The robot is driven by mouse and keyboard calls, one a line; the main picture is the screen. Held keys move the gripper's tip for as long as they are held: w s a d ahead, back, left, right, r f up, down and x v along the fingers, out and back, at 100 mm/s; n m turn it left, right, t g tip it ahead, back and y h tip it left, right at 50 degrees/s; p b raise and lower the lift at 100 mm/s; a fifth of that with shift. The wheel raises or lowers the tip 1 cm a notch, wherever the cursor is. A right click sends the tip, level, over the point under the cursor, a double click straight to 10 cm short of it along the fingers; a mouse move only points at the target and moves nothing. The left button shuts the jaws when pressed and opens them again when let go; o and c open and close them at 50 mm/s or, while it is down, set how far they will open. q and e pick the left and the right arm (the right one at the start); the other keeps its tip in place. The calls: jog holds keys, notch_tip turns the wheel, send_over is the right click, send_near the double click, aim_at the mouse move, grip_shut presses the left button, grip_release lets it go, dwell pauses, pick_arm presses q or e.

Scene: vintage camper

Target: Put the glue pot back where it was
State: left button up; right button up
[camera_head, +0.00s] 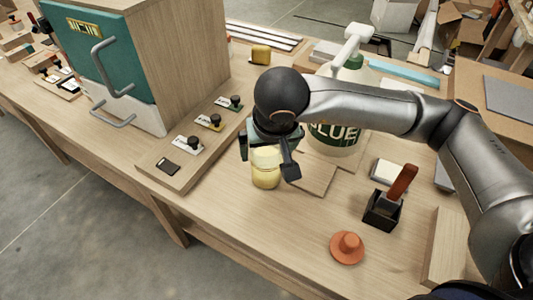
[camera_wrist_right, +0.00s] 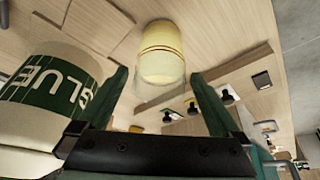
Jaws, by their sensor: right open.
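A small pale yellow jar (camera_head: 265,172), which looks like the glue pot, stands upright on the wooden bench (camera_head: 285,235). In the right wrist view the jar (camera_wrist_right: 162,52) shows just beyond and between the fingertips. My right gripper (camera_head: 267,160) is open, with a finger on either side of the jar's upper part. I cannot tell whether a finger touches it. A large white jug with a green GLUE label (camera_head: 335,138) stands right behind my right arm, partly hidden; it also shows in the wrist view (camera_wrist_right: 50,95). My left gripper is not in view.
A thin wooden square (camera_head: 316,180) lies right of the jar. A black box (camera_head: 381,213) with a red-handled tool and an orange cap-like piece (camera_head: 347,248) stand nearer. A board with black knobs (camera_head: 172,175) and a teal-front cabinet (camera_head: 100,50) are left.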

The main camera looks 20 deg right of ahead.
jog(key=v, duration=0.8)
jog(key=shift+r, duration=0.2)
dwell(0.8)
